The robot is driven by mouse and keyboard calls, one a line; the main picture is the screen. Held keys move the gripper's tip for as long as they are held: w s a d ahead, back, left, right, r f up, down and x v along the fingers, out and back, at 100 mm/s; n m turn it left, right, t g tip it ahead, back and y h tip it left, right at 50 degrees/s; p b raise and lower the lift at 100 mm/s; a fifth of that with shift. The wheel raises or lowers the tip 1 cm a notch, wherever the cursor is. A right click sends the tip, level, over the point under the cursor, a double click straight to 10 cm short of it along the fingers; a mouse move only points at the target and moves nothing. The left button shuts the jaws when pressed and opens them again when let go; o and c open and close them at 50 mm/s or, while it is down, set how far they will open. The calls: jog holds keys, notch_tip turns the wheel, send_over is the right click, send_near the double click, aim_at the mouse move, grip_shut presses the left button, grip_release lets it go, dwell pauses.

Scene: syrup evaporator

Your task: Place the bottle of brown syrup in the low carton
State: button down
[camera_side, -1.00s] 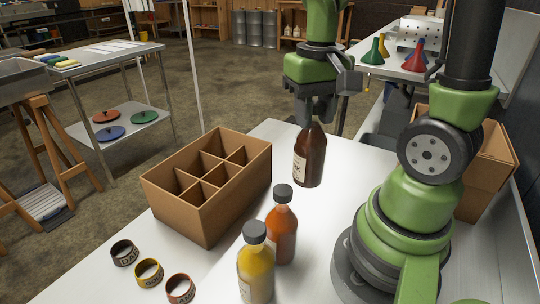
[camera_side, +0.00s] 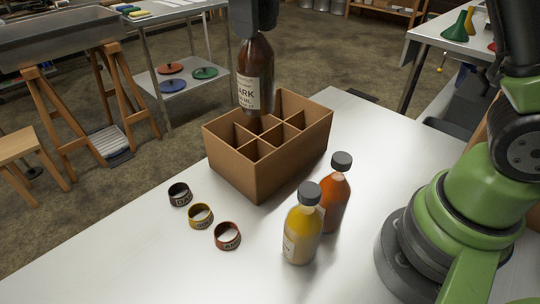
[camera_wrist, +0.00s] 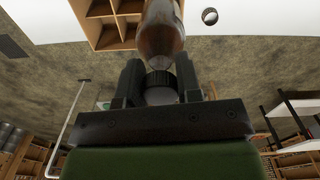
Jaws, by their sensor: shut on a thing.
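The bottle of brown syrup (camera_side: 255,75), dark with a pale label reading "ARK", hangs upright in my gripper (camera_side: 254,28), over the low carton (camera_side: 245,178). The carton is brown cardboard, open on top, with dividers making several compartments. The bottle's base overlaps the carton's rear-left compartments in the side view; I cannot tell whether it is above or just inside the rim. In the wrist view my gripper (camera_wrist: 160,88) is shut on the neck of the bottle (camera_wrist: 160,35), with part of the carton (camera_wrist: 95,22) beside it.
A yellow bottle (camera_side: 302,232) and an orange-red bottle (camera_side: 334,198) stand on the white table in front of the carton. The table's front left is clear.

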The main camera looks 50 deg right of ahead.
jog(key=shift+a+f, duration=0.1)
jog(key=shift+a, duration=0.15)
notch_tip(320, 180, down, 18)
jog(key=shift+r, duration=0.2)
jog(key=shift+w+f, duration=0.1)
jog(key=c, duration=0.8)
grip_release()
